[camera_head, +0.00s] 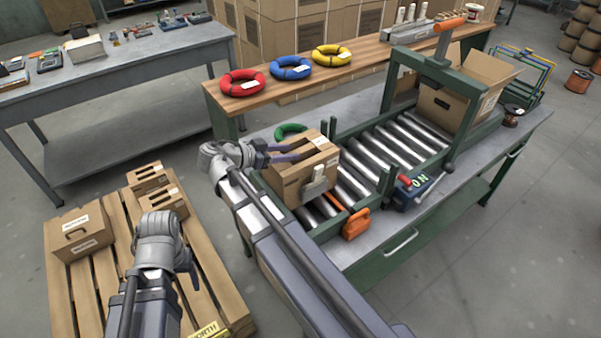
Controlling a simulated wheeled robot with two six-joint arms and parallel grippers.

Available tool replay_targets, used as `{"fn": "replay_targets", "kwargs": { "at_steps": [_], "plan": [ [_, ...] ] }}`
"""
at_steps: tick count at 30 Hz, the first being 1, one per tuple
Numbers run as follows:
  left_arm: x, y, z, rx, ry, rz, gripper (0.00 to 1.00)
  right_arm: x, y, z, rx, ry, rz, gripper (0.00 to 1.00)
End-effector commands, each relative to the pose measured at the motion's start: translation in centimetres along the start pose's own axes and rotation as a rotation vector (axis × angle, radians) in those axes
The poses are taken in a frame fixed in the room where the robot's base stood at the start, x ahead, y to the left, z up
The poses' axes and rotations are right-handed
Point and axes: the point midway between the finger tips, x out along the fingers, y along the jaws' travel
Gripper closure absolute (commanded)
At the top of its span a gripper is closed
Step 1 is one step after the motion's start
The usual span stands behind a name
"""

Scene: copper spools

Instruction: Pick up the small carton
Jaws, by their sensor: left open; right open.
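Several cartons are in view. Two small brown cartons, a rear one (146,178) and a front one (168,203), stand near the pallet's far right corner. A wider carton (82,233) stands at the pallet's left edge. A larger carton (303,172) sits on the roller conveyor. My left gripper (188,277) is low over the pallet, in front of the small cartons. It is open, with its fingertips partly hidden by my wrist. My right gripper (284,152) is open, its purple-grey fingers at the top left of the conveyor carton. I cannot tell whether they touch it.
The wooden pallet (103,283) has bare slats in front. The conveyor (372,158) has a green frame and an open box (445,106) at its far end. Red, blue and yellow rings lie on the wooden bench (377,51). A grey table (110,74) stands at upper left.

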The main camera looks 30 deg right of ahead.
Motion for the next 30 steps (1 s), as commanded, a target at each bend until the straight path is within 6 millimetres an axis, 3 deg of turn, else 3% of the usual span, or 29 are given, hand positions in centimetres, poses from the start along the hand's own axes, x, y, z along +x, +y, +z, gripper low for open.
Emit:
{"fn": "replay_targets", "kwargs": {
  "at_steps": [8, 17, 24, 30],
  "plan": [
    [0.7, 0.1, 0.0, 0.0, 0.0, 0.0, 0.31, 1.3, 0.0, 0.2, 0.0, 0.0, 0.002, 0.53],
    [2.4, 0.2, -0.1, 0.0, 0.0, 0.0, 0.31, 5.2, -0.2, 0.5, 0.001, 0.0, 0.001, 0.53],
    [2.3, 0.2, -0.1, 0.0, 0.0, 0.0, 0.31, 5.4, -0.3, 0.3, 0.0, 0.0, -0.002, 0.53],
    [2.3, 0.2, -0.1, 0.0, 0.0, 0.0, 0.31, 5.4, -0.3, 0.3, 0.0, 0.0, -0.002, 0.75]
  ]
}}
